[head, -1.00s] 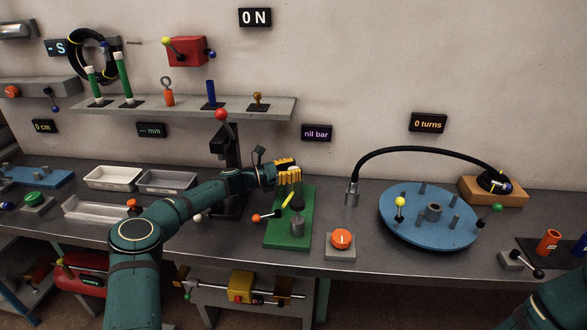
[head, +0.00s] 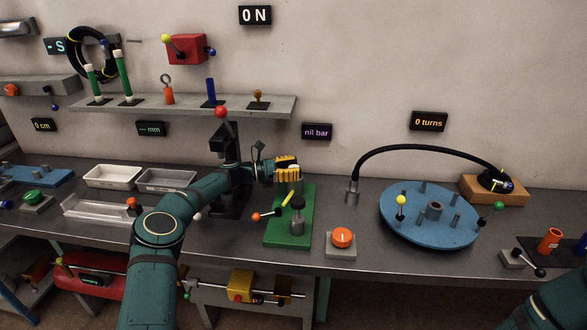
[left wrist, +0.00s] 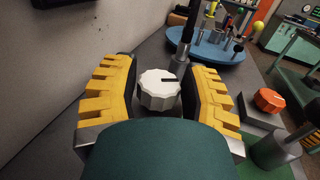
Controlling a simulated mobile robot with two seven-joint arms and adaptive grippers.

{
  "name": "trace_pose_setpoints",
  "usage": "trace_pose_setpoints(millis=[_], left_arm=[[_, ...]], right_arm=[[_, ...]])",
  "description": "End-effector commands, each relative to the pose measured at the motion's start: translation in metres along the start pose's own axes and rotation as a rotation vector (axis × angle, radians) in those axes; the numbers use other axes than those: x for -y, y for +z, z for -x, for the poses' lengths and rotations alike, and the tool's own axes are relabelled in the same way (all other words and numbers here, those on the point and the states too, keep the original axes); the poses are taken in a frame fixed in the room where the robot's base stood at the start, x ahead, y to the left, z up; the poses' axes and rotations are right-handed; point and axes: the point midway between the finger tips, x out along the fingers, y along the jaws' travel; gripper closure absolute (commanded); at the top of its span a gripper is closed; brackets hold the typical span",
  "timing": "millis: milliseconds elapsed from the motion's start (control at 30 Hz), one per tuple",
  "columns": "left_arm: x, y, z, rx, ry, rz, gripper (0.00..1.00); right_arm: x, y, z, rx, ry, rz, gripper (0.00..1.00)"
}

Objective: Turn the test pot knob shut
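A white ribbed knob (left wrist: 158,92) with a dark pointer line, which I take for the test pot knob, shows in the left wrist view between my left fingers. The line points right. My left gripper (left wrist: 160,85) is open, with one yellow finger on each side of the knob and narrow gaps. I cannot tell whether a pad touches it. In the head view my left gripper (head: 288,170) is at the back of a green plate (head: 275,238); little of the knob shows there. My right gripper is out of view; only my right arm shows at lower right.
The green plate also bears a grey cylinder (head: 297,225) with a dark top and a lever with a red ball (head: 256,216). An orange knob (head: 342,237) on a grey box and a blue round table (head: 425,235) stand to the right. A shelf (head: 190,106) hangs behind.

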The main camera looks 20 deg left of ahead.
Motion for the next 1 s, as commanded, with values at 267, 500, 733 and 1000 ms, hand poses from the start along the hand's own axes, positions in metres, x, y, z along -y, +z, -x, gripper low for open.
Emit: trace_pose_setpoints(millis=[267, 500, 733, 1000], left_arm=[[0.0, 0.0, 0.0, 0.0, -0.001, 0.0, 0.28], [0.0, 0.0, 0.013, -0.001, 0.001, 0.0, 0.28], [0.0, 0.0, 0.05, -0.002, 0.001, -0.001, 0.28], [0.0, 0.0, 0.073, 0.0, -0.001, 0.001, 0.28]], right_arm=[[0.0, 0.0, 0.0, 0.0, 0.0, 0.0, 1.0], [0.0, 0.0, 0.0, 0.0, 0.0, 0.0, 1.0], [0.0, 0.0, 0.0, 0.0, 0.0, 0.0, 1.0], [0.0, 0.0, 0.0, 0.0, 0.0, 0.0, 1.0]])
